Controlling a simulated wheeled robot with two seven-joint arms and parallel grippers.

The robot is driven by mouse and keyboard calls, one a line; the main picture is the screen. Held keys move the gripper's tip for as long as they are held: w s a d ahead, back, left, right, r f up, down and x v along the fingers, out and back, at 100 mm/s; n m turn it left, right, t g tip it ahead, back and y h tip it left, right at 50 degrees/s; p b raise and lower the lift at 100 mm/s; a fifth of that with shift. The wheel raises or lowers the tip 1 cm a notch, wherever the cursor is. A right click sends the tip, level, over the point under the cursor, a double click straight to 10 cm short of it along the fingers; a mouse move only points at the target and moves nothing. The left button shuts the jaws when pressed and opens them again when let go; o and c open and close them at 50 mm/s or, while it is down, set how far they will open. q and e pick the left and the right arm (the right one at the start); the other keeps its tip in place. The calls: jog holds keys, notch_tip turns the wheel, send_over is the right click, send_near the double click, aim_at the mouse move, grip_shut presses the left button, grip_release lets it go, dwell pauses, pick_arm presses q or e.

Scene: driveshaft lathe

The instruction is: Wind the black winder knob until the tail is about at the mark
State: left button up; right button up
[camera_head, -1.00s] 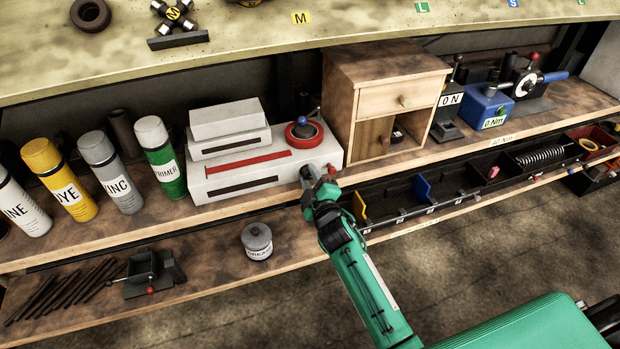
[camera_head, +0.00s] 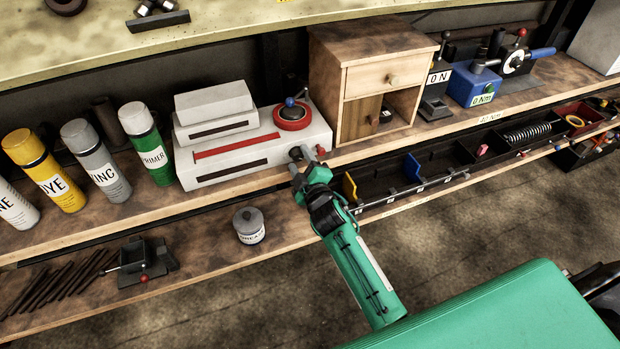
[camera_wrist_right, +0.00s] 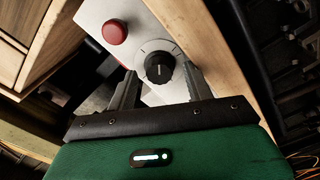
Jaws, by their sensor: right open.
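The black winder knob (camera_wrist_right: 159,68) has a light pointer line and sits on the white panel of a device, beside a red button (camera_wrist_right: 115,32). My right gripper (camera_wrist_right: 158,76) is open. In the right wrist view its fingers stand on either side of the knob with a gap on both sides; how deep they reach around it I cannot tell. In the head view my right gripper (camera_head: 306,153) is at the front right end of the white device (camera_head: 235,172), hiding the knob. That device bears a red strip (camera_head: 238,144) and dark slots. I cannot make out tail or mark for sure. My left gripper is out of view.
A wooden cabinet (camera_head: 370,75) stands just right of the device. A red ring with a blue ball (camera_head: 292,115) sits on top. Spray cans (camera_head: 146,145) stand left. A grey tin (camera_head: 249,226) is on the lower shelf, and a divided tray (camera_head: 440,165) runs to the right.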

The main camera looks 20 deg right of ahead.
jog(key=s+b, duration=0.2)
jog(key=s, duration=1.1)
jog(key=shift+d+b, duration=0.25)
jog(key=shift+b, duration=0.1)
jog(key=s+f+m+g, duration=0.1)
jog(key=s+f+g, duration=0.25)
jog(key=f, duration=0.95)
jog(key=s+f+m+g, duration=0.2)
jog(key=s+f, duration=0.2)
jog(key=f, duration=0.9)
jog(key=s+f+m+g, duration=0.1)
jog(key=s+f+g, duration=0.25)
jog(key=f, duration=0.95)
jog(key=s+d+f+m+g, duration=0.2)
jog(key=s+f, duration=0.5)
jog(key=s, duration=0.4)
jog(key=s+d+f+m+g, duration=0.2)
jog(key=s+f, duration=0.5)
jog(key=s, duration=0.4)
jog(key=s+d+f+m+g, duration=0.1)
jog(key=s+d+f+g, duration=0.1)
jog(key=s+f+g, duration=0.2)
jog(key=s+f, duration=0.3)
jog(key=s, duration=0.4)
jog(key=shift+s+d+f+m+h, duration=0.3)
jog(key=shift+s+d+m, duration=0.05)
jog(key=shift+d+m, duration=0.05)
